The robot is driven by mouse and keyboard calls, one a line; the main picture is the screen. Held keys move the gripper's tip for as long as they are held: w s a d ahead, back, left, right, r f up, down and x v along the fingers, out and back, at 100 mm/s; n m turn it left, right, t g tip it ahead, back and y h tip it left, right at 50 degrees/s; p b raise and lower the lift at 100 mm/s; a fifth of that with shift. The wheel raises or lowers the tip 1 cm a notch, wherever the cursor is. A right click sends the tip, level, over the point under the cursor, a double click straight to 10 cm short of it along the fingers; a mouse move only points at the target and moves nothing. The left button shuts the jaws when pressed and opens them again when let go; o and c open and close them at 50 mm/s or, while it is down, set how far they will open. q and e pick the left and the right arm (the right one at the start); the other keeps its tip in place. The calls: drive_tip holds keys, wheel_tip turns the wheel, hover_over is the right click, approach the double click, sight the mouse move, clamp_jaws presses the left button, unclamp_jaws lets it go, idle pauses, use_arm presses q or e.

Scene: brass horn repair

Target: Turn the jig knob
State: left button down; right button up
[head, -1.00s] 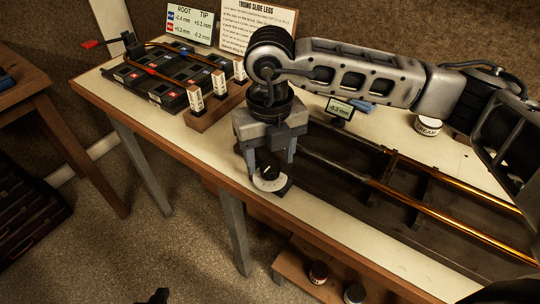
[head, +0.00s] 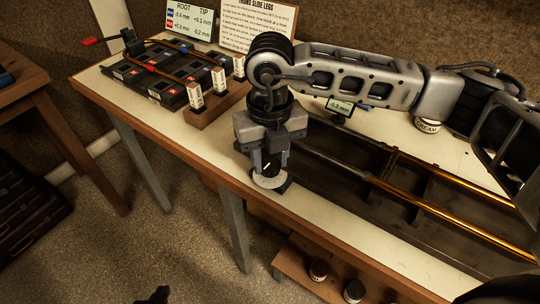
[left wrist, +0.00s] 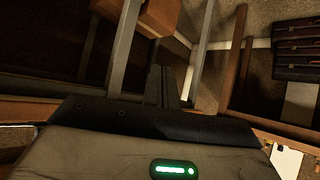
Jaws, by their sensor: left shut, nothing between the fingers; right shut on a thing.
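The jig knob (head: 267,168) is a dark knob with a white pointer line, above a pale round dial (head: 269,181) at the front left end of the dark jig (head: 400,190). My right gripper (head: 270,164) points down from above and is shut on the knob. Its fingers hide part of the knob. A small display (head: 340,107) behind the jig appears to read -0.3 mm. My left gripper (head: 154,295) shows only as a dark tip at the bottom edge, away from the bench. In the left wrist view its fingers (left wrist: 165,72) are together and empty.
Long brass tubes (head: 440,205) lie along the jig. A wooden block with white labelled pieces (head: 218,79) and a dark rack (head: 160,75) stand to the left. A ROOT/TIP card (head: 190,19) stands behind. Jars (head: 318,270) sit on a lower shelf.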

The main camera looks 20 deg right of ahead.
drive_tip(key=m+b, duration=0.2)
drive_tip(key=m, duration=0.1)
drive_tip(key=shift+f+m, duration=0.1)
drive_tip(key=shift+m, duration=0.2)
drive_tip(key=m+b, duration=0.1)
drive_tip(key=m, duration=0.2)
drive_tip(key=shift+m+b, duration=0.3)
drive_tip(key=m+b, duration=0.1)
drive_tip(key=m, duration=0.8)
use_arm(q)
drive_tip(key=shift+w+d+f+t, duration=0.15)
drive_tip(key=shift+w+d+f, duration=0.1)
drive_tip(key=shift+f, duration=0.15)
drive_tip(key=shift+w+d+f+t, duration=0.1)
drive_tip(key=shift+d+f+t, duration=0.1)
drive_tip(key=shift+f, duration=0.2)
use_arm(e)
drive_tip(key=shift+m, duration=0.5)
use_arm(q)
drive_tip(key=shift+b, duration=0.3)
drive_tip(key=shift+s+f, duration=0.1)
drive_tip(key=shift+f, duration=0.1)
use_arm(e)
drive_tip(key=shift+r, duration=0.2)
drive_tip(key=o, duration=1)
